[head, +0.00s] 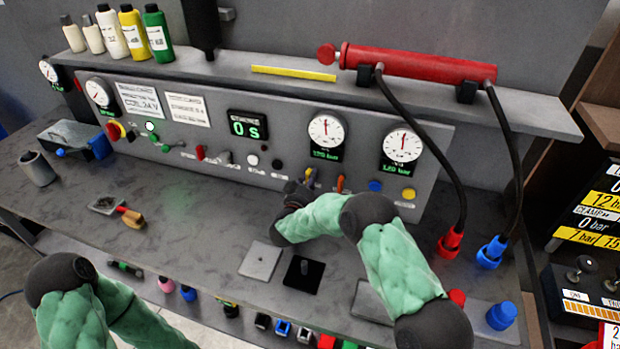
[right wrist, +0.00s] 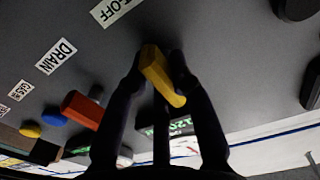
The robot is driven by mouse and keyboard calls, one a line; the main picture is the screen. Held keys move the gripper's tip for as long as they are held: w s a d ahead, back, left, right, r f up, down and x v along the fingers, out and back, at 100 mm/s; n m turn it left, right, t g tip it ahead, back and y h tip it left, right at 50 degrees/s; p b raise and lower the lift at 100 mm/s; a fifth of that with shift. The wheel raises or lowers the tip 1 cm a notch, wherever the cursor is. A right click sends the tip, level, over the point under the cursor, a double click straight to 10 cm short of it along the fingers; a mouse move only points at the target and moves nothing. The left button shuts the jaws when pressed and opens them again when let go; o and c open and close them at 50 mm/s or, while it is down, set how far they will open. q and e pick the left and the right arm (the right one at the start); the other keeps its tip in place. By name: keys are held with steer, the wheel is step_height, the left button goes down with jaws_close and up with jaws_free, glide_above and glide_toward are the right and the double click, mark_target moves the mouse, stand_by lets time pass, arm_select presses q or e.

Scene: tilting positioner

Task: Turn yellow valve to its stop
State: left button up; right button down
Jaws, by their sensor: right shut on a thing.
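The yellow valve (right wrist: 160,75) is a short yellow lever on the grey panel. In the right wrist view it stands between the two dark fingers of my right gripper (right wrist: 157,66), which is shut on it. In the head view the yellow valve (head: 310,176) shows only as a small tip at the panel's lower part, beside my right gripper (head: 296,190). My forearm and gripper hide much of that spot. My left arm shows at the lower left, but its gripper is not in view.
An orange lever (head: 340,183) is close to the right of the yellow valve; it also shows in the right wrist view (right wrist: 82,108) near a DRAIN label. Blue (head: 375,186) and yellow (head: 408,193) buttons follow. Black hoses (head: 428,140) hang at right.

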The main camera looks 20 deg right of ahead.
steer(key=shift+f, duration=0.1)
steer(key=c, duration=1.1)
jaws_free()
steer(key=shift+o, duration=0.2)
steer(key=shift+s, duration=0.1)
steer(key=v, duration=1.2)
